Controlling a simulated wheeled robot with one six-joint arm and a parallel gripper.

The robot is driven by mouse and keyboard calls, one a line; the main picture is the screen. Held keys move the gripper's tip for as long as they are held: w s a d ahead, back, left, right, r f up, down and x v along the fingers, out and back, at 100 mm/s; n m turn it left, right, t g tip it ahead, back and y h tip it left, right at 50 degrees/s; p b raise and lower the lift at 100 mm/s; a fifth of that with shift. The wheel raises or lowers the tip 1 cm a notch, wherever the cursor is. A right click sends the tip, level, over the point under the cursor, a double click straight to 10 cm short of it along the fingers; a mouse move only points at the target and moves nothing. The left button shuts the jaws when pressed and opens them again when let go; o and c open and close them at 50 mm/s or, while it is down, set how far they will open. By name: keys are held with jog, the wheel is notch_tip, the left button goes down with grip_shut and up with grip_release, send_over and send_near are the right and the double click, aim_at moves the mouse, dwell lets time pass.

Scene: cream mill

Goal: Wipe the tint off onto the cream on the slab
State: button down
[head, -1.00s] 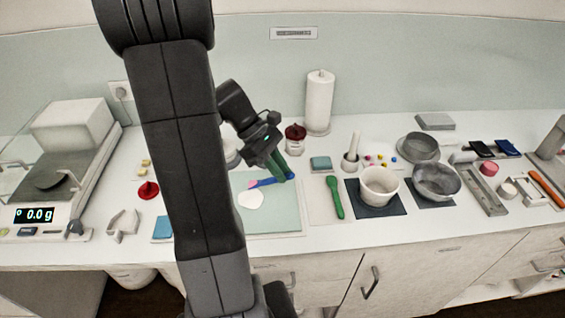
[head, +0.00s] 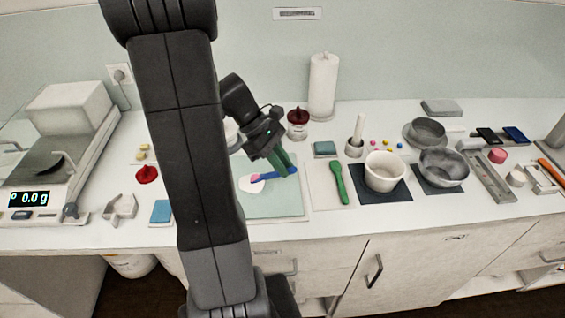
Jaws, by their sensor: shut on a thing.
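The pale green slab (head: 282,205) lies on the counter, partly hidden behind my arm. The white patch of cream (head: 247,186) is on its left part. My gripper (head: 288,170) with green fingers is over the slab, shut on a blue spatula (head: 272,176). The spatula points left, and its tip carries pink tint (head: 256,177). In the picture the pink tip overlaps the upper right of the cream; I cannot tell whether it touches.
A jar with a red lid (head: 298,122) and a paper roll (head: 323,88) stand behind the slab. A green spoon (head: 339,182) and a white mortar-like pot (head: 384,172) are to the right. A scale (head: 45,170) is at the far left.

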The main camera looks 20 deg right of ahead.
jog(key=shift+f, duration=0.65)
dwell(1.5)
jog(key=shift+s, duration=0.1)
jog(key=shift+s+d, duration=0.7)
jog(key=shift+d, duration=0.05)
dwell(0.7)
jog(key=shift+r+p, duration=2.55)
jog(key=shift+r, duration=0.55)
